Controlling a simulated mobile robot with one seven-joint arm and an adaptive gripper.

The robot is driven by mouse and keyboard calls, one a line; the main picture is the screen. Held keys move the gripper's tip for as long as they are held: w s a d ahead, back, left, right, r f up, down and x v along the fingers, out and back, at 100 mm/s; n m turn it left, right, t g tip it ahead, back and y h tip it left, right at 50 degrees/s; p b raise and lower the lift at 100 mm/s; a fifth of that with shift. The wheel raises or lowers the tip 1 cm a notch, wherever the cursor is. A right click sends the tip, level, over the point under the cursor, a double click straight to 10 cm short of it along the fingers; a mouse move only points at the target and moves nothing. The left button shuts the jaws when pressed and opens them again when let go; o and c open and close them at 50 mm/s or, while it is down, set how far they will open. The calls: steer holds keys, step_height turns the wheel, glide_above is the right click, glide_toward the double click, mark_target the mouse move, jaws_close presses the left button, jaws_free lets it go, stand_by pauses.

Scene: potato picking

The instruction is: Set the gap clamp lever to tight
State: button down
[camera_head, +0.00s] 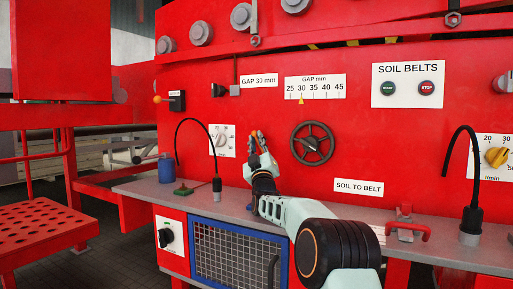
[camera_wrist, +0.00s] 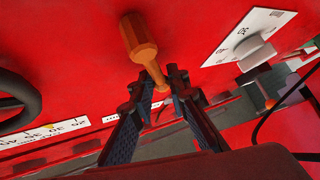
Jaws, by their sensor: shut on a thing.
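The gap clamp lever, seen as an orange handle (camera_wrist: 138,38) with a narrower end, stands against the red panel in the wrist view. My gripper (camera_wrist: 160,85) has its two fingers at the lever's narrower end, one on each side, and is shut on it. The thick end shows beyond the fingertips. In the head view my gripper (camera_head: 259,141) is at the red panel, between a dial and the handwheel. There the gripper largely hides the lever. No tight or loose marking is readable near it.
A black handwheel (camera_head: 312,143) is close on the right, and a white-plated dial (camera_head: 221,140) on the left. A bent black hose (camera_head: 180,135) rises from the grey ledge (camera_head: 345,206). A red clamp (camera_head: 407,228) sits on that ledge. A gap scale (camera_head: 315,87) is above.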

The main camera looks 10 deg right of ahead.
stand_by(0.4)
steer(key=c, duration=2)
jaws_free()
steer(key=shift+s, duration=0.1)
steer(key=shift+s+f, duration=0.3)
steer(key=shift+s, duration=0.15)
steer(key=s, duration=1.2)
steer(key=shift+a, duration=0.25)
steer(key=shift+c, duration=0.8)
